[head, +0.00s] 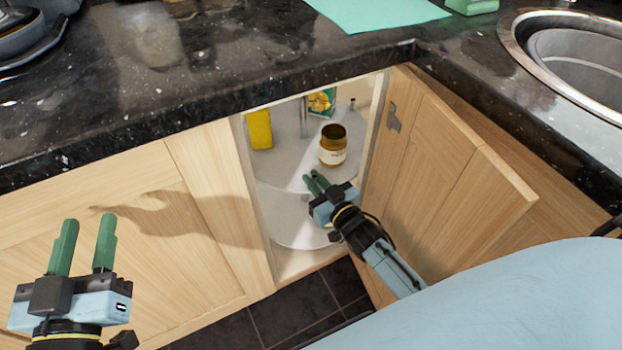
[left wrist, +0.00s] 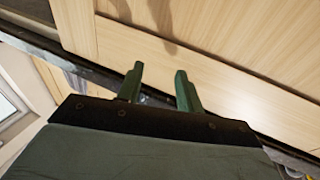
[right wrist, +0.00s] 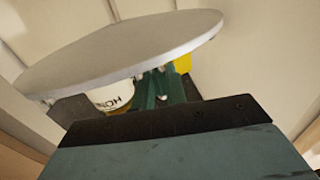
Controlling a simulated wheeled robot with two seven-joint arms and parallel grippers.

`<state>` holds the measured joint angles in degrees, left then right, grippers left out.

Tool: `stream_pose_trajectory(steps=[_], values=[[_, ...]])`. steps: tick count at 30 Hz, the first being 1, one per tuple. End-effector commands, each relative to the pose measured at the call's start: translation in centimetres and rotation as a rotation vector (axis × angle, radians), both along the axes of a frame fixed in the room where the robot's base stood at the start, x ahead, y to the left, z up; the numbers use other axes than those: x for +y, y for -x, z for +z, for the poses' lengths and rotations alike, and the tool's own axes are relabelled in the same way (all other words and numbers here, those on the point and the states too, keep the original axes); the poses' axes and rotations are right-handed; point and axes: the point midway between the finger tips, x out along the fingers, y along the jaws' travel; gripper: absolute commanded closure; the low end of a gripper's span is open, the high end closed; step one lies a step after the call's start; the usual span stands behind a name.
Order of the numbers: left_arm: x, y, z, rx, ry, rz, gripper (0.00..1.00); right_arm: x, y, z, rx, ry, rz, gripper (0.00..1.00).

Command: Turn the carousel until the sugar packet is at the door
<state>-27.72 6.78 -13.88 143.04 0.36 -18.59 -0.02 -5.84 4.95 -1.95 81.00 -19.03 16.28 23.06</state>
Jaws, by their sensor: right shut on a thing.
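The carousel's upper tray (head: 287,165) is a round grey disc inside the open corner cabinet. A plain yellow packet (head: 259,129) stands at its left; it may be the sugar packet, but I can read no label. An amber jar (head: 333,146) with a white label stands near the front, at the door opening. A green box with a yellow picture (head: 321,102) stands at the back, partly hidden. My right gripper (head: 314,180) is shut on the upper tray's front rim; in the right wrist view the tray (right wrist: 120,55) lies at its fingertips. My left gripper (head: 86,240) is open and empty.
A lower tray (head: 300,230) sits beneath. The cabinet door (head: 450,165) stands open at the right. The granite counter (head: 200,75) overhangs the opening, with a sink (head: 570,55) at the right. My left gripper has free room before the left cabinet front (head: 130,215).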

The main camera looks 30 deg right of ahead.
Motion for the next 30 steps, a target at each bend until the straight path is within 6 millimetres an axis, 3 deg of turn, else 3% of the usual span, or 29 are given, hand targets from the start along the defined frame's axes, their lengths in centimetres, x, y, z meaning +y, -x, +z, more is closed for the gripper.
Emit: stream_pose_trajectory(steps=[5, 6, 10, 21, 30], values=[[0.0, 0.0, 0.0, -0.001, 0.000, 0.000, 0.64, -0.1, 0.0, 0.0, 0.000, 0.001, -0.002, 1.00], [0.0, 0.0, 0.0, -0.001, 0.000, 0.000, 0.64, -0.1, 0.0, 0.0, 0.000, 0.001, -0.002, 0.84], [0.0, 0.0, 0.0, -0.002, 0.001, 0.000, 0.64, -0.1, 0.0, 0.0, 0.000, 0.001, -0.001, 0.70], [0.0, 0.0, -0.1, 0.014, -0.004, 0.001, 0.64, 0.0, 0.3, 0.0, 0.000, 0.000, 0.000, 0.70], [1.1, 0.3, -4.5, 0.279, -0.083, 0.021, 0.64, -0.4, 3.3, 0.1, 0.002, 0.000, 0.000, 0.70]])
